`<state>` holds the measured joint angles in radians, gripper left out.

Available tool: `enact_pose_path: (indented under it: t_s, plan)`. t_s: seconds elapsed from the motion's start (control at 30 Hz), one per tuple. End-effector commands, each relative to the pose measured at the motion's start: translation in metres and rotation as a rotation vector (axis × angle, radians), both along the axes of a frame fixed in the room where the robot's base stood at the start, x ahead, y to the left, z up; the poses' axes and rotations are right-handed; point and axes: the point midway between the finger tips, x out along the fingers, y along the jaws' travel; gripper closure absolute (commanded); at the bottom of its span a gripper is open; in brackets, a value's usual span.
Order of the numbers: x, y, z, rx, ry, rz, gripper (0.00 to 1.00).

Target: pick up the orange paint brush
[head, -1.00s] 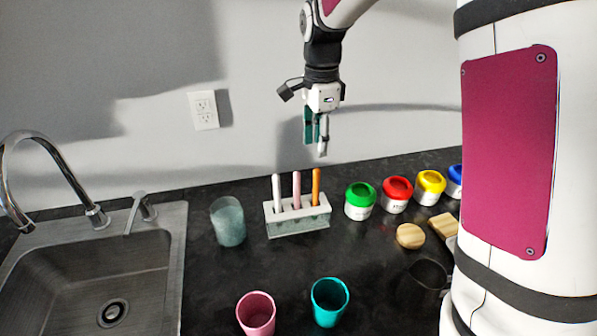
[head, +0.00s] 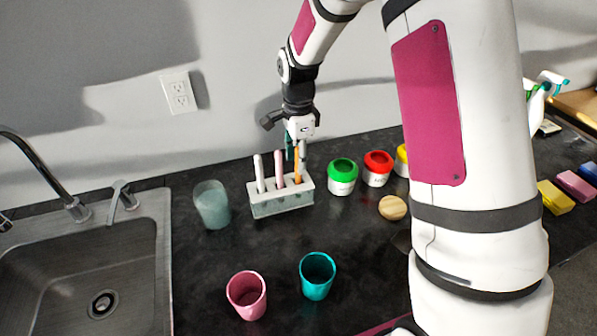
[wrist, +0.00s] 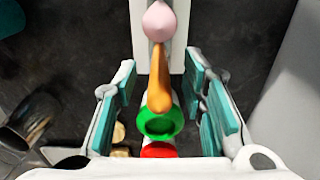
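The orange paint brush (head: 299,175) stands upright in the right slot of a white-topped holder (head: 270,208). A pink brush (head: 279,168) and a white brush (head: 259,174) stand in its other slots. My gripper (head: 296,156) points down at the top of the orange brush. In the wrist view, my gripper (wrist: 163,82) is open, with teal finger pads on either side of the orange brush (wrist: 160,85) and a gap on both sides. The pink brush (wrist: 159,22) shows beyond the fingers.
Paint jars with green (head: 343,166), red (head: 378,163) and yellow (head: 402,155) lids stand right of the holder. A frosted cup (head: 212,205) is to its left. Pink (head: 247,294) and teal (head: 317,274) cups stand in front. The sink (head: 85,265) is at left.

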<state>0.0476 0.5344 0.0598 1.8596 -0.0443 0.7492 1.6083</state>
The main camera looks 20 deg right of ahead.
Motion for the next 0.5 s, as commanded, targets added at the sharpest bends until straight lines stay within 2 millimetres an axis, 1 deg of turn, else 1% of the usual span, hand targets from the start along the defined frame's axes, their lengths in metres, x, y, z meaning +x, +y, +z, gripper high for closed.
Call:
enact_pose_path:
  t_s: [0.03,0.17,0.43,0.47,0.5]
  plan:
    - [-0.001,0.0,-0.007,0.001,0.003,0.0,0.62]
    - [-0.001,0.0,-0.02,-0.001,0.002,0.001,0.62]
    - [0.0,0.0,-0.023,0.0,0.0,0.001,0.62]
    - [0.0,0.0,-0.023,0.0,0.0,0.001,0.67]
    - [0.0,0.0,-0.023,0.0,0.0,0.001,0.76]
